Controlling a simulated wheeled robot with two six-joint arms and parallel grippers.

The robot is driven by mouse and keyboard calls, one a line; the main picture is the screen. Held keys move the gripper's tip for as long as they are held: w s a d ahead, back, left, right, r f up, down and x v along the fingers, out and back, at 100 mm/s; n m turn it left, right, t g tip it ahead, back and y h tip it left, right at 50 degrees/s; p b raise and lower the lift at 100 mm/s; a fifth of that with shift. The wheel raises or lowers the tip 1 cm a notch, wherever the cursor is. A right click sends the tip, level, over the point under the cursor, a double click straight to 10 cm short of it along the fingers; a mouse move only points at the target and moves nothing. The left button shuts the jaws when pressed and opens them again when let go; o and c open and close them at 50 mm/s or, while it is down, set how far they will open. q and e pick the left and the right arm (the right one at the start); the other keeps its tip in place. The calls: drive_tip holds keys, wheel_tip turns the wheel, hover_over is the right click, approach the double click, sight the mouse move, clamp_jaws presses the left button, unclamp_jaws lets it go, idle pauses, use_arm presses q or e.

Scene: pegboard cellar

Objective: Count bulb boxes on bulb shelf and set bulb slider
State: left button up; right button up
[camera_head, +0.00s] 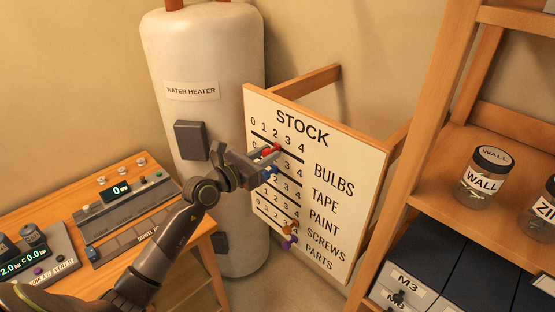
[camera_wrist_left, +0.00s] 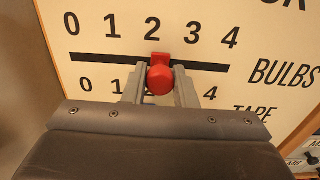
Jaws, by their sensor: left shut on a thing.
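The STOCK board (camera_head: 335,185) stands in the middle of the head view, with rows BULBS, TAPE, PAINT, SCREWS and PARTS. The red bulb slider (camera_wrist_left: 160,80) sits on the top slot (camera_wrist_left: 100,60), under the 2 of the scale 0 to 4. My left gripper (camera_head: 268,155) is shut on this red slider, one finger on each side of its knob in the left wrist view (camera_wrist_left: 160,88). In the head view the gripper partly hides the upper rows. No bulb boxes show in either view. My right gripper is not in view.
A blue slider (camera_head: 270,171) lies just below the gripper; orange (camera_head: 292,227) and purple (camera_head: 289,243) knobs sit lower. A water heater (camera_head: 205,60) stands behind. A wooden bench (camera_head: 70,202) with devices is left; a shelf (camera_head: 440,150) with jars (camera_head: 485,175) and boxes is right.

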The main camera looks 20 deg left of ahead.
use_arm(q)
drive_tip(key=shift+s+d+p, duration=0.3)
drive_tip(key=shift+d+p, duration=0.15)
drive_tip(key=shift+d, duration=0.25)
drive_tip(key=shift+s+d, duration=0.25)
drive_tip(key=shift+d, duration=0.35)
drive_tip(key=o, duration=1.6)
drive_tip(key=shift+o, duration=0.2)
drive_tip(key=shift+s+a, duration=0.1)
drive_tip(key=shift+s, duration=0.1)
drive_tip(key=shift+s, duration=0.1)
drive_tip(key=v, duration=0.9)
